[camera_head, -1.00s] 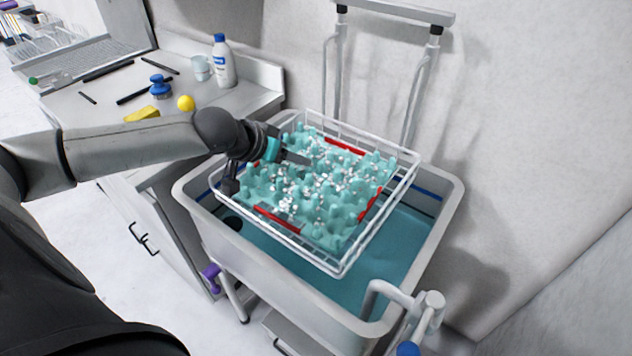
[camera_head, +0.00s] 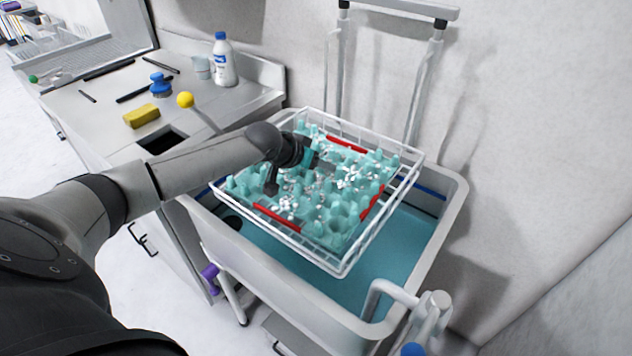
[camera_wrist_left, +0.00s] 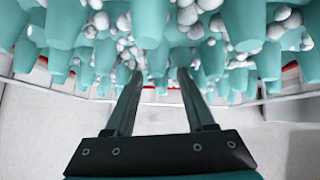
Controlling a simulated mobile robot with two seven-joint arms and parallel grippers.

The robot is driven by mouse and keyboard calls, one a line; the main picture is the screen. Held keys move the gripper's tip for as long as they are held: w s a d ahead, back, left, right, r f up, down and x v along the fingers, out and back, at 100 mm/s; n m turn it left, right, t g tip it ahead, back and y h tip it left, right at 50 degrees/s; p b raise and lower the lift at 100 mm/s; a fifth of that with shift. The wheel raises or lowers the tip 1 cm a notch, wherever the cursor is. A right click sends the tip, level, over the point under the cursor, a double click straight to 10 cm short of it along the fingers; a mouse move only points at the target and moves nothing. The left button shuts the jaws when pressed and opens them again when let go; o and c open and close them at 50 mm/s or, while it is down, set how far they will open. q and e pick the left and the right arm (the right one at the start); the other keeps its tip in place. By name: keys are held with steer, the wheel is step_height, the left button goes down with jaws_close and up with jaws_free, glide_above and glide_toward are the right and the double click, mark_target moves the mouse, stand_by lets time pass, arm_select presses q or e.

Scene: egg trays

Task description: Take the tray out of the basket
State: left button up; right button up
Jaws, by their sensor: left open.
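The teal egg tray (camera_head: 331,218) lies in the white wire basket (camera_head: 342,268), with small white balls scattered over it. Red strips show along its edges. My left gripper (camera_head: 292,181) is over the left part of the tray, inside the basket's outline. In the left wrist view the two fingers (camera_wrist_left: 163,88) are apart, pointing at the tray's teal cups (camera_wrist_left: 243,25). White balls (camera_wrist_left: 190,14) lie among the cups. I cannot tell whether the fingertips touch the tray. My right gripper is not in view.
The basket rests over a grey tub (camera_head: 455,200) holding teal liquid. At left, a counter (camera_head: 95,115) bears a yellow sponge (camera_head: 141,117), a blue brush (camera_head: 160,86), a white bottle (camera_head: 223,62) and a cup (camera_head: 201,67). A wall stands close at right.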

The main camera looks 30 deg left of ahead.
arm_select(q)
steer(key=shift+w+f, duration=0.45)
jaws_close()
stand_by(1.2)
